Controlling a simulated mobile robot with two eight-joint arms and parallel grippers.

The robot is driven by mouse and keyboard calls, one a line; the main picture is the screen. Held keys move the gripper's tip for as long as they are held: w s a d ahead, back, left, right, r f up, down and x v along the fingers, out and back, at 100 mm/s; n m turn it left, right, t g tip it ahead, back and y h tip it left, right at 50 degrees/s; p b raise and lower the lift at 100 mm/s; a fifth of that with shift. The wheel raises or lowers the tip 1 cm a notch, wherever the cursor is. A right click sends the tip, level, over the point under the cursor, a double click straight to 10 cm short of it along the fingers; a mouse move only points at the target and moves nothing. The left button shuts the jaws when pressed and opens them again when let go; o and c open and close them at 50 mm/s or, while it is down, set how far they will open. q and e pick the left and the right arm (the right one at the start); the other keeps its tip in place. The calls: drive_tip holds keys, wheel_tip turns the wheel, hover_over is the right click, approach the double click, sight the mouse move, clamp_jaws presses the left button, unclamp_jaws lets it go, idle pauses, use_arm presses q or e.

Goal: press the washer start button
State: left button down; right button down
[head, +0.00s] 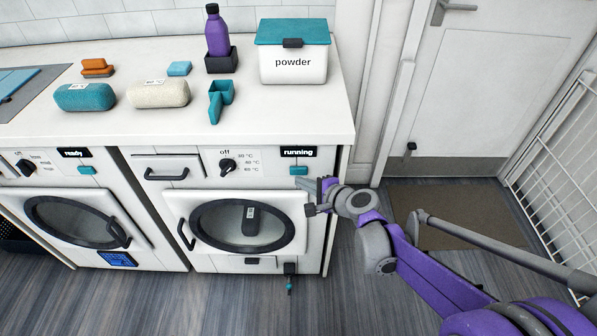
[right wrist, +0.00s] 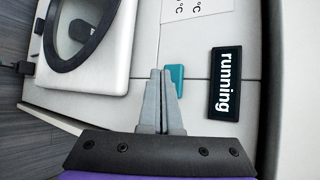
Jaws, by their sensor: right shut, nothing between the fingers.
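The right-hand washer (head: 265,175) has a teal start button (head: 299,170) below a black label reading "running" (head: 299,152). In the right wrist view the teal button (right wrist: 176,78) shows just past my fingertips and is partly hidden by them. The "running" label (right wrist: 225,83) is beside it. My right gripper (head: 318,186) is shut and empty, close to the washer front just below and right of the button. In the right wrist view its fingertips (right wrist: 161,72) overlap the button's edge; I cannot tell whether they touch. My left gripper is not in view.
The counter (head: 200,115) holds a powder box (head: 293,66), a purple bottle (head: 217,35), a teal scoop (head: 220,100) and rolled towels. The floor in front is clear.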

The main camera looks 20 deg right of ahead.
drive_tip(key=shift+s, duration=0.1)
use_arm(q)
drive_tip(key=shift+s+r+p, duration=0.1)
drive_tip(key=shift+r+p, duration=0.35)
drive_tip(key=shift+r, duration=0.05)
use_arm(e)
drive_tip(key=s, duration=0.2)
drive_tip(key=s+a, duration=0.1)
drive_tip(key=s, duration=0.1)
drive_tip(key=shift+s+a, duration=0.2)
drive_tip(key=shift+s, duration=0.15)
